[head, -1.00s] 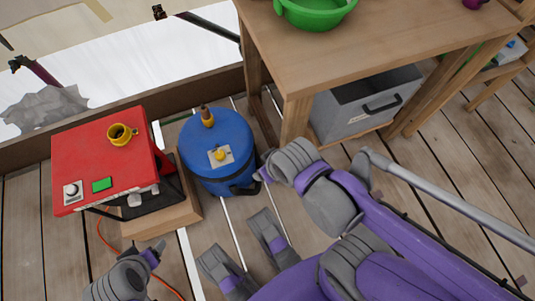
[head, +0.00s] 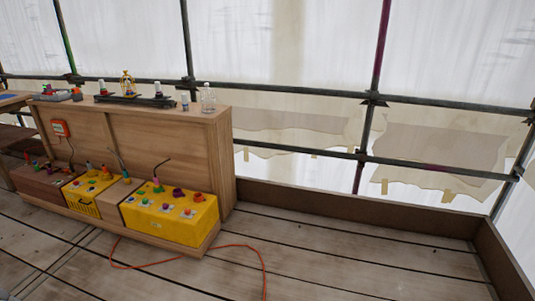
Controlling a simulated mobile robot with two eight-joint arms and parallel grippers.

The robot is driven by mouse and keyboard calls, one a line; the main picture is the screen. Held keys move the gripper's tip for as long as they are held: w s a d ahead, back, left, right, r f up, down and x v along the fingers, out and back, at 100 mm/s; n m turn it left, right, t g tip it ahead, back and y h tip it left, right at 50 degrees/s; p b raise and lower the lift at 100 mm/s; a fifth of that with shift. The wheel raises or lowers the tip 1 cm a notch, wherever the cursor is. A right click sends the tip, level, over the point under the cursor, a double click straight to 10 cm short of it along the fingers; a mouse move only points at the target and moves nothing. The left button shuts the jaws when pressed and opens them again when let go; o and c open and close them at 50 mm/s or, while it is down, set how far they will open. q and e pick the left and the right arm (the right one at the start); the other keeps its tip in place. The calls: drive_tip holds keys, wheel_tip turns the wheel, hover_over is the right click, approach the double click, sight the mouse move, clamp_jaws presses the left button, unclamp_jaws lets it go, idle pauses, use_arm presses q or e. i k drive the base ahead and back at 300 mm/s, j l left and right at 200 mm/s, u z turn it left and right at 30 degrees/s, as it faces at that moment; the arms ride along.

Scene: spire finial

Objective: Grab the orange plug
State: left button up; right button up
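I cannot make out an orange plug for certain in the head view. An orange cable (head: 258,257) lies in a loose curve on the plank floor, and runs out at the bottom edge. Neither of my grippers is in view.
The wooden cabinet (head: 180,148) carries several small items and a clear bottle (head: 208,97). More boxes with coloured knobs stand along its foot. Scaffold rails and white sheeting close off the back. The plank floor (head: 350,255) at right is clear.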

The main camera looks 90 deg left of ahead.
sight(106, 173)
drive_tip(key=u, duration=4.1)
